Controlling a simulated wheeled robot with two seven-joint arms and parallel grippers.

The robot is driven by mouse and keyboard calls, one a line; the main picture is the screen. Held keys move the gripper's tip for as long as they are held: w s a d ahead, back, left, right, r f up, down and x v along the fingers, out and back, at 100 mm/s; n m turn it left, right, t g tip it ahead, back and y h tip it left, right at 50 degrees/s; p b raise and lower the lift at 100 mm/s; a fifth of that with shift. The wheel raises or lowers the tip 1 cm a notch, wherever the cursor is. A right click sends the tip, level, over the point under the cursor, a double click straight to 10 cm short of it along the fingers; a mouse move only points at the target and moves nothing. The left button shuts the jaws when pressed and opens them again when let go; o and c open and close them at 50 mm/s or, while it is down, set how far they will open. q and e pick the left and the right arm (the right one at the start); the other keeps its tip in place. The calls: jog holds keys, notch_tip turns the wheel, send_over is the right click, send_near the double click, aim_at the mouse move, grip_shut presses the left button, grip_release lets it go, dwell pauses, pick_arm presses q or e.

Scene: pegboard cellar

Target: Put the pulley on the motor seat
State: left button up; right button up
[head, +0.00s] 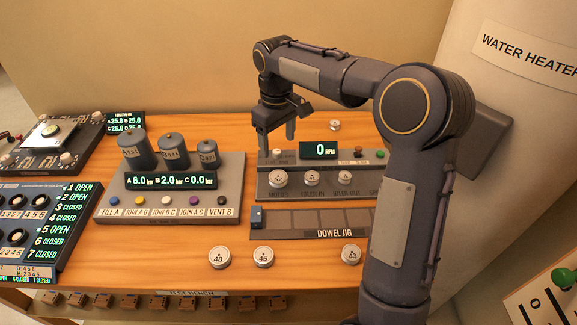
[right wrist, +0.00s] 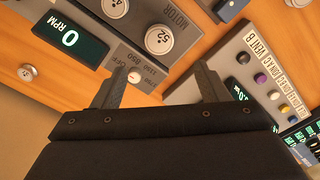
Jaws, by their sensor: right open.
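My right gripper (head: 274,138) is open and empty, above the back left part of the grey pulley bench (head: 262,186). In the right wrist view its two fingers (right wrist: 158,82) stand apart with nothing between them. The MOTOR position carries a round silver disc (head: 279,179), marked 52 in the right wrist view (right wrist: 159,39). More discs sit at the idler positions (head: 312,178). Loose round discs lie on the wood in front: one on the left (head: 219,257), one in the middle (head: 263,257) and one on the right (head: 350,254). My left gripper is out of view.
The bench display (head: 319,150) reads 0 RPM. A dowel jig (head: 300,232) lies in front of the bench. A panel with grey tanks (head: 172,150) stands to the left. A small white piece (head: 334,125) is behind the bench. A water heater (head: 510,85) rises at right.

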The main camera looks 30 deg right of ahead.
jog(key=s+r+m+t+y, duration=0.2)
jog(key=s+r, duration=0.2)
jog(key=s, duration=1)
jog(key=s+a+f+m+t+y, duration=0.1)
jog(key=s+a+f, duration=0.1)
jog(key=s, duration=0.5)
jog(key=s+a+f+m+t, duration=0.2)
jog(key=s+f, duration=0.1)
jog(key=s, duration=0.4)
jog(key=shift+s+a+f+m+t+y, duration=0.25)
jog(key=shift+a+f+m+t+y, duration=0.05)
jog(key=shift+a+f+y, duration=0.1)
